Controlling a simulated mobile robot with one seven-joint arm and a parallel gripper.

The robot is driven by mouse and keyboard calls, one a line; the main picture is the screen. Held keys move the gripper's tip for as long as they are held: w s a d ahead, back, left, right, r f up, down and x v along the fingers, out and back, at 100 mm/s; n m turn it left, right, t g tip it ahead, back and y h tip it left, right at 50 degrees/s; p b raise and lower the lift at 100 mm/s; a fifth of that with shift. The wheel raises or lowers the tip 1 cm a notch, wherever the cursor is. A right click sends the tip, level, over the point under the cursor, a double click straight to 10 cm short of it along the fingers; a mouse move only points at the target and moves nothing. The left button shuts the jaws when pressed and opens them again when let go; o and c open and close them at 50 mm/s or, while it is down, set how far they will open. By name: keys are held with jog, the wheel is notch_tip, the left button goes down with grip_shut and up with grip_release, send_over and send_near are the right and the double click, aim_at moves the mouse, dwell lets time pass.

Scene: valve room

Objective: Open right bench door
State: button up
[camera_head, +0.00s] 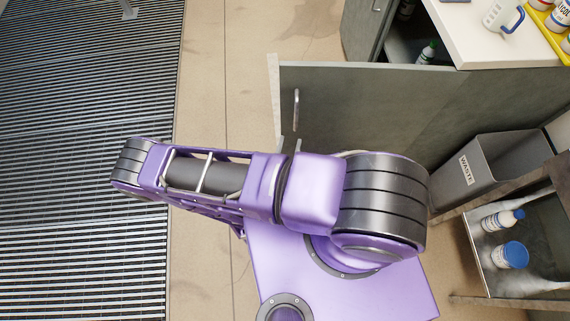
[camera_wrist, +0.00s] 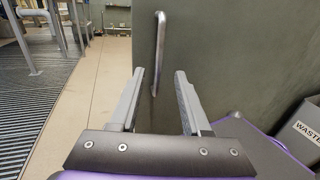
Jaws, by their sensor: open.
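The grey-green bench door (camera_head: 365,95) stands swung out from the bench (camera_head: 500,50), with an open compartment showing behind it. Its upright metal handle (camera_head: 296,108) is near the door's free left edge. In the wrist view the door (camera_wrist: 240,50) fills the middle and right, and the handle (camera_wrist: 158,50) shows beyond the fingertips. My gripper (camera_wrist: 159,74) is open and empty, with its fingers either side of the handle's line. I cannot tell how far the tips are from the handle. In the head view my arm mostly hides the gripper.
A grey waste bin (camera_head: 490,170) stands right of the door. A low shelf (camera_head: 490,240) with blue-capped containers is at the lower right. Tan floor (camera_head: 225,80) is clear to the left, beside a metal grating (camera_head: 80,220).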

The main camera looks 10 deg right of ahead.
jog(key=v, duration=0.6)
jog(key=shift+s, duration=0.3)
jog(key=shift+a, duration=0.2)
